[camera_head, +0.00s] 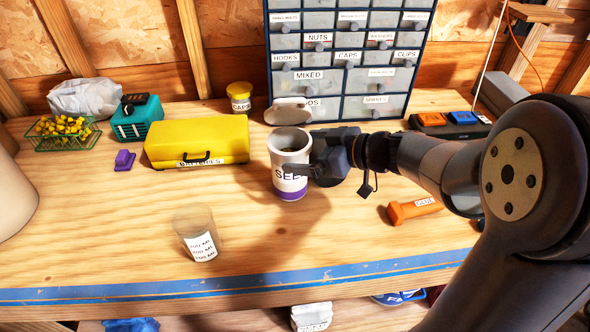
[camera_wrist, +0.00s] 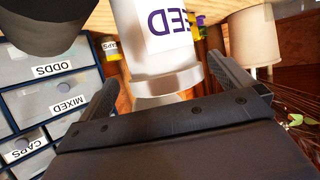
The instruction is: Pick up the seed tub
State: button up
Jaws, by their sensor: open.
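The seed tub (camera_head: 290,186) stands upright on the workbench, a white cylinder with a purple band at its foot and an open top with dark contents. Its label is partly hidden by a finger in the head view. My gripper (camera_head: 303,156) is level with the tub's upper part, coming from the right, with one finger in front of it. In the wrist view the tub (camera_wrist: 172,32) appears upside down between the two spread fingers of my gripper (camera_wrist: 165,72). The jaws are open; whether either finger touches the tub I cannot tell.
A yellow batteries case (camera_head: 197,141) lies left of the tub. A clear measuring cup (camera_head: 197,237) stands at front left. A labelled drawer cabinet (camera_head: 345,60) rises behind. An orange object (camera_head: 414,209) lies at right. The bench front between cup and orange object is clear.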

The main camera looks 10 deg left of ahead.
aim_at(289, 148)
jog(key=shift+x, duration=2.4)
jog(key=shift+s+a+r, duration=0.1)
jog(key=shift+c, duration=0.2)
jog(key=c, duration=1.5)
jog(key=shift+c, duration=0.5)
jog(key=shift+r, duration=0.15)
